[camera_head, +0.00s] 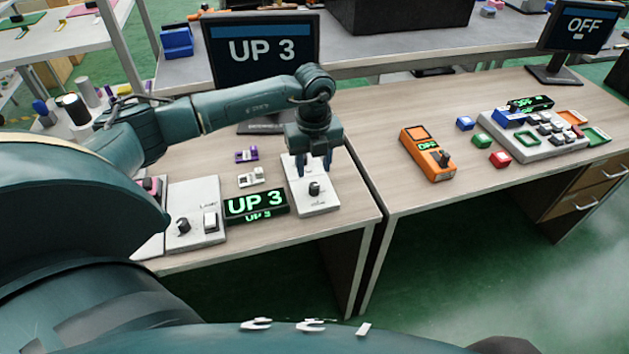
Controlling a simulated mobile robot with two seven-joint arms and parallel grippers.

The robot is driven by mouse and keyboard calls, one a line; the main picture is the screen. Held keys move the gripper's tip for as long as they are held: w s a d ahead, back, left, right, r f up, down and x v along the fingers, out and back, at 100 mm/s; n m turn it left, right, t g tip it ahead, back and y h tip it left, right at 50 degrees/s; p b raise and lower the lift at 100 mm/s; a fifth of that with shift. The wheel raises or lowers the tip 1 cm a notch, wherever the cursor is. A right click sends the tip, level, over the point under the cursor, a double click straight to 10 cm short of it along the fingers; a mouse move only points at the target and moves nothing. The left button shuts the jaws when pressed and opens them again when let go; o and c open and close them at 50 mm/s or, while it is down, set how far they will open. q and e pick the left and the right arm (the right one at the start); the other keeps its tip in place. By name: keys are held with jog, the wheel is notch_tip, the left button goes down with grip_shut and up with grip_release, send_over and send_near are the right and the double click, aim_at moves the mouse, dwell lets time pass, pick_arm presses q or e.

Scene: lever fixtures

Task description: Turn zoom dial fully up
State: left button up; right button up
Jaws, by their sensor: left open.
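A white fixture box (318,204) stands at the right end of the left desk, with a black dial (314,188) on its top. The lettering below the dial is too small to read, so I cannot tell for sure that it is the zoom dial. My left gripper (314,168) points down over this box, open, just behind and above the dial. I cannot tell whether its fingers touch it. A small display (255,204) beside the box reads "UP 3". The monitor (262,50) behind also reads "UP 3". My right gripper is not in view.
A white lamp box (196,210) with a dark knob and a rocker switch stands left of the display. A purple block (246,156) lies behind it. The right desk holds an orange switch box (427,153) reading "OFF" and coloured cubes. A gap separates the desks.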

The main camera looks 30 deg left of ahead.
aim_at(314, 185)
pick_arm(q)
notch_tip(314, 185, down, 6)
jog(key=shift+f, duration=0.1)
jog(key=shift+c, duration=0.2)
grip_shut()
dwell(0.4)
